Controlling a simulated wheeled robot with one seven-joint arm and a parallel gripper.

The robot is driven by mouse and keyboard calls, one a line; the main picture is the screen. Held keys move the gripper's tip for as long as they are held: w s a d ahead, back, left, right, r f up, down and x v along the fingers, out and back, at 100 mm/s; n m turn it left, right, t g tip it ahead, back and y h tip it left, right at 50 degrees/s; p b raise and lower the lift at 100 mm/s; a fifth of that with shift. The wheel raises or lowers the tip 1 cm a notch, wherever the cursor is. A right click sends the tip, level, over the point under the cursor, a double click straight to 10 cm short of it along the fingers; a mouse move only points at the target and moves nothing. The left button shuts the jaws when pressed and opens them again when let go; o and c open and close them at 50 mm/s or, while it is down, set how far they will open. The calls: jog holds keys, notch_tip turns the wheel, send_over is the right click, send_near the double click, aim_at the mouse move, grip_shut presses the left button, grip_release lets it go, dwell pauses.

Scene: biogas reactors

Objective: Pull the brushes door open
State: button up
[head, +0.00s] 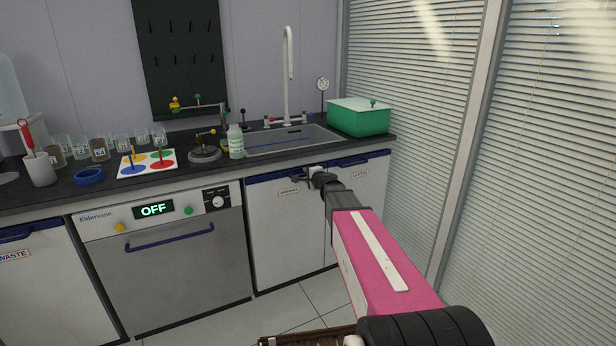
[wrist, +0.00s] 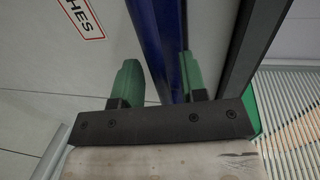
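The brushes door (head: 286,227) is the pale cabinet door below the sink, and it looks closed. Its red-framed label (wrist: 84,14) shows in the wrist view, cut off so that only "HES" reads. A blue handle (wrist: 160,50) runs along the door's edge. My gripper (head: 314,172) is at the top of the door, beside the handle. In the wrist view its green fingers (wrist: 158,78) stand apart, one on each side of the blue handle. They look open around it, with a small gap on the left; firm contact is not visible.
Another pale cabinet door (head: 366,190) with a blue handle is to the right. A dishwasher (head: 175,265) reading "OFF" is to the left. A green box (head: 360,120) and a bottle (head: 236,142) stand on the counter. Window blinds (head: 415,120) close off the right side. Some tiled floor (head: 290,305) is clear.

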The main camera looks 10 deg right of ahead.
jog(key=shift+w, duration=0.1)
grip_shut()
